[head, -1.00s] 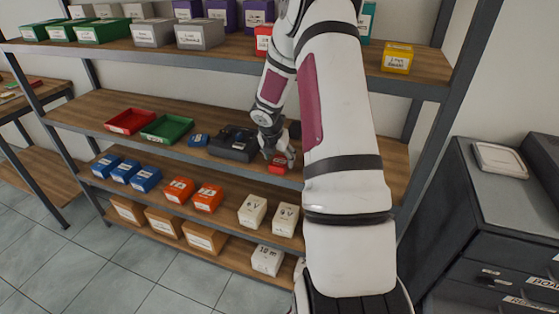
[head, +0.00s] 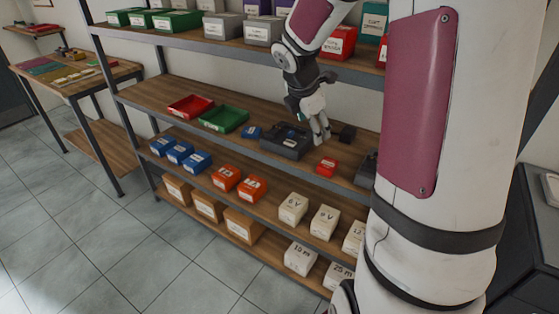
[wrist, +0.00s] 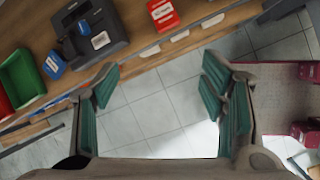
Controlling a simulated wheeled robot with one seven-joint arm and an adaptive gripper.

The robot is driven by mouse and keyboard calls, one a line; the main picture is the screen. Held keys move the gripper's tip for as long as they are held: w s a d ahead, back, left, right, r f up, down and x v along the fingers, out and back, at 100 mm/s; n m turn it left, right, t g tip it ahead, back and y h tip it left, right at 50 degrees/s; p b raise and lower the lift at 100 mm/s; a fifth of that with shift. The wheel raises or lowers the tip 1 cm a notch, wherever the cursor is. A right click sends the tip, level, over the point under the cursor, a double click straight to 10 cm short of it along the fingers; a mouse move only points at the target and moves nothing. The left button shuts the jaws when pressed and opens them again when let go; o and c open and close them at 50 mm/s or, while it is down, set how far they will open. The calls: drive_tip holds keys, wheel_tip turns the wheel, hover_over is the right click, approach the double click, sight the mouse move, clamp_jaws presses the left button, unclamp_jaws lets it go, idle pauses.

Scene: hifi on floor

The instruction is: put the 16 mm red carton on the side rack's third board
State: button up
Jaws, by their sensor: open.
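A small red carton (head: 327,166) with a pale label sits on the rack's board (head: 170,92) that also holds the trays, near its front edge. In the wrist view the red carton (wrist: 163,14) lies on the wood at the top, beyond my fingertips and apart from them; its label is too blurred to read. My gripper (head: 321,132) is above that board, up and slightly left of the carton. In the wrist view my gripper (wrist: 160,88) is open, with its green-padded fingers spread and only floor showing between them.
A dark case (head: 287,140) and a blue carton (head: 251,132) sit left of the red carton. A small black block (head: 347,132) is behind it. Red (head: 190,106) and green (head: 223,118) trays stand farther left. Another red carton (head: 337,42) is on the board above.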

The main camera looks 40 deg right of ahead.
drive_tip(key=s+a+r+m+t, duration=0.1)
drive_tip(key=s+a+r+m, duration=0.3)
drive_tip(key=a+r, duration=0.15)
drive_tip(key=s+a+r+m, duration=0.3)
drive_tip(key=a+r+m, duration=0.1)
drive_tip(key=a, duration=0.3)
drive_tip(key=s+a+r+m+t+y, duration=0.2)
drive_tip(key=s+a+m+y, duration=0.2)
drive_tip(key=s+a+m, duration=0.5)
drive_tip(key=s+a, duration=0.3)
drive_tip(key=s, duration=0.1)
drive_tip(key=shift+a+y, duration=0.4)
drive_tip(key=shift+r, duration=0.1)
